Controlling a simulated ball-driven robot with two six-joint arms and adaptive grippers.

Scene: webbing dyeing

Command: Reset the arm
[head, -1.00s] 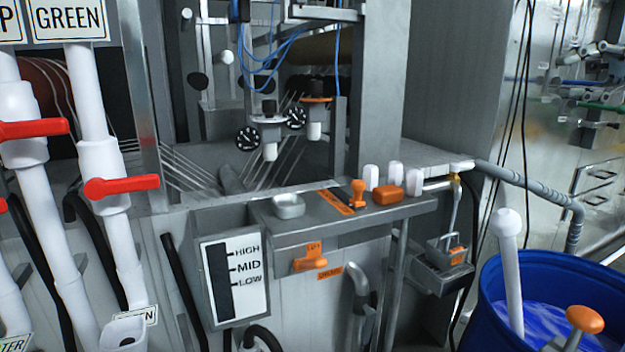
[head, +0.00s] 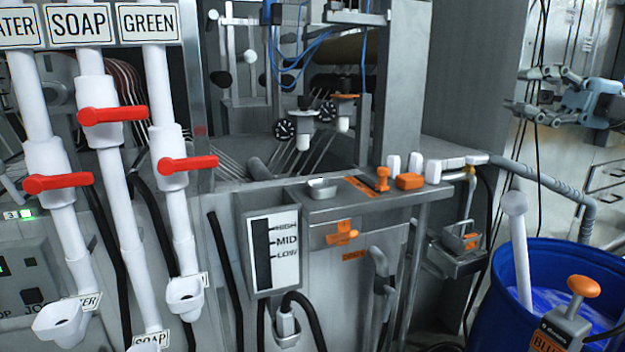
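My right gripper (head: 522,91) is at the upper right in the head view, its fingers pointing left. The fingers are spread apart with nothing between them. It hangs in the air above and behind the blue barrel (head: 505,270), clear of the machine. My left gripper cannot be made out in this view.
At left are white pipes with red valve handles (head: 185,163), labelled SOAP and GREEN. The grey machine has a level gauge (head: 272,250) and a shelf with an orange knob (head: 382,178). A white stick (head: 517,245) leans in the barrel. An orange-topped handle (head: 583,286) stands in front.

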